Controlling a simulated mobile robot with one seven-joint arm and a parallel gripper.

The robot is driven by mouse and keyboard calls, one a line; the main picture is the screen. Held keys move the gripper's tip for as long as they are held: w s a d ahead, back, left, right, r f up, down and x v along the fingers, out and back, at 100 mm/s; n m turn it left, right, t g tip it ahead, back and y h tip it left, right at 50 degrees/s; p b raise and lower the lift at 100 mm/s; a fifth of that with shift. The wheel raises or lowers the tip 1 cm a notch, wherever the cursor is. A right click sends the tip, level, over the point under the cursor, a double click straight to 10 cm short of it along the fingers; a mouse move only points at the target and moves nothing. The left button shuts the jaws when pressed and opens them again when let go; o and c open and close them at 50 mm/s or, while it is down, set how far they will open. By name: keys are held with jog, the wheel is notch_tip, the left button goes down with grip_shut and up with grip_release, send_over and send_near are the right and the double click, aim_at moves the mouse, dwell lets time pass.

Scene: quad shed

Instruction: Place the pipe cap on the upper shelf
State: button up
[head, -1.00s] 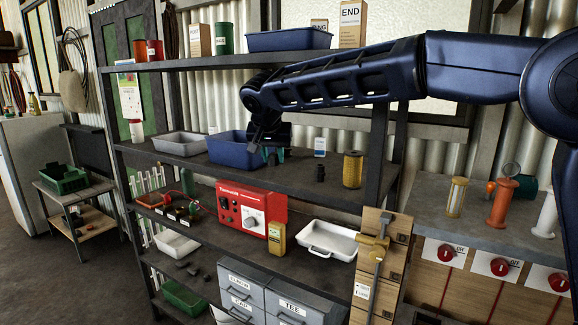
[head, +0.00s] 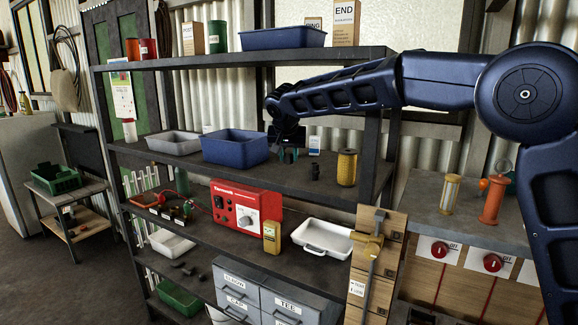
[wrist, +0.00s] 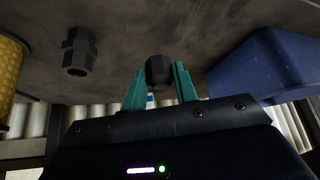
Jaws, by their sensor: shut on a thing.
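My gripper (wrist: 159,82) has teal fingers closed on a black pipe cap (wrist: 158,68), which sits between the fingertips in the wrist view. In the head view my gripper (head: 289,155) is low over the second shelf from the top (head: 290,184), between a blue bin (head: 235,148) and a yellow filter (head: 346,168). The cap is hard to make out there, and I cannot tell whether it touches the shelf. A black fitting (head: 315,171) stands on this shelf just right of my gripper; it also shows in the wrist view (wrist: 78,52).
A grey tray (head: 174,144) is left of the blue bin. A small white box (head: 314,145) stands behind the fitting. The top shelf (head: 180,63) holds cans, cartons and another blue bin (head: 283,38). Below are a red power unit (head: 246,207) and a white tray (head: 322,238).

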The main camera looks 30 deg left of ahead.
aim_at(289, 161)
notch_tip(289, 161, down, 3)
jog(key=shift+w+f, duration=0.1)
jog(key=shift+f, duration=0.05)
jog(key=shift+w+f, duration=0.1)
jog(key=shift+f, duration=0.05)
jog(key=shift+f, duration=0.15)
jog(key=o, duration=0.9)
jog(key=shift+o, duration=0.2)
jog(key=v, duration=1.2)
